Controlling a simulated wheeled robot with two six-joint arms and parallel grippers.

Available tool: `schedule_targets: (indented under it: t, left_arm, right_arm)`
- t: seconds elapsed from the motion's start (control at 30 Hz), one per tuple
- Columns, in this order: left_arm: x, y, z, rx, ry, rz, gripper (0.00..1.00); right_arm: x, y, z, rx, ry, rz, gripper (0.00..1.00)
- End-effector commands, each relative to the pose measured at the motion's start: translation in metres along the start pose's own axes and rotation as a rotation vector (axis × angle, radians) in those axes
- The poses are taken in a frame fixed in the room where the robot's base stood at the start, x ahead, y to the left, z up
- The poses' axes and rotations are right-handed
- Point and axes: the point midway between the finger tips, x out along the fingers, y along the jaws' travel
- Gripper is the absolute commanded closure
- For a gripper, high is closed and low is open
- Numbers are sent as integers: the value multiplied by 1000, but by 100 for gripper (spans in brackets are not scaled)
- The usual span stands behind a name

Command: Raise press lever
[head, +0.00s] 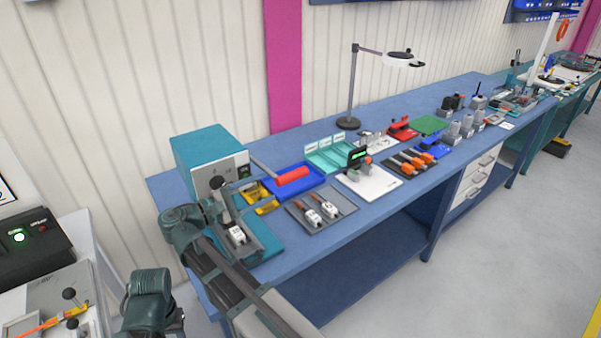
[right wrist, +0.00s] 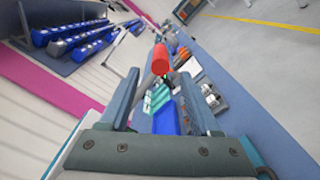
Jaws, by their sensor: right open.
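The press is a teal box (head: 208,158) with a dark dial at the left end of the blue bench. Its lever has a red handle (head: 292,177), which points right and slopes slightly down, over the blue tray. My right gripper (head: 243,186) is in front of the press, left of the handle. In the right wrist view my right gripper (right wrist: 159,82) is open, and the red handle (right wrist: 160,58) appears in line with the gap between its fingers, apparently beyond the tips. I cannot tell any contact. My left gripper is not seen.
Beyond the lever are a blue tray (head: 300,188), a grey tray with white-headed parts (head: 322,210), teal bins (head: 335,150) and a white board (head: 368,186). A desk lamp (head: 350,90) stands at the back. Floor at right is clear.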

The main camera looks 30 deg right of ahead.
Motion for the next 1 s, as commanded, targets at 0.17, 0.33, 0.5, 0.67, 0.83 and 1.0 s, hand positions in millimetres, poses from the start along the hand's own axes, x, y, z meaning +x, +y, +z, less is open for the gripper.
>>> schedule_targets:
  t: [0.17, 0.33, 0.5, 0.67, 0.83, 1.0]
  left_arm:
    - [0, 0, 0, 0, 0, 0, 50]
    - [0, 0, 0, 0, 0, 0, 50]
    - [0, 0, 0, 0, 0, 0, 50]
    - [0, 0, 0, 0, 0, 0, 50]
    - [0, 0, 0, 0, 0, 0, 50]
    - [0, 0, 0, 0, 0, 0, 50]
  right_arm:
    - [35, -1, 1, 1, -2, -3, 36]
    - [70, -1, 1, 1, -2, -4, 36]
    - [99, -1, 0, 1, -1, -3, 36]
    - [116, -1, 0, 1, 0, -2, 36]
    - [125, -1, 0, 1, 2, -1, 36]
    - [126, -1, 0, 1, 2, -1, 36]
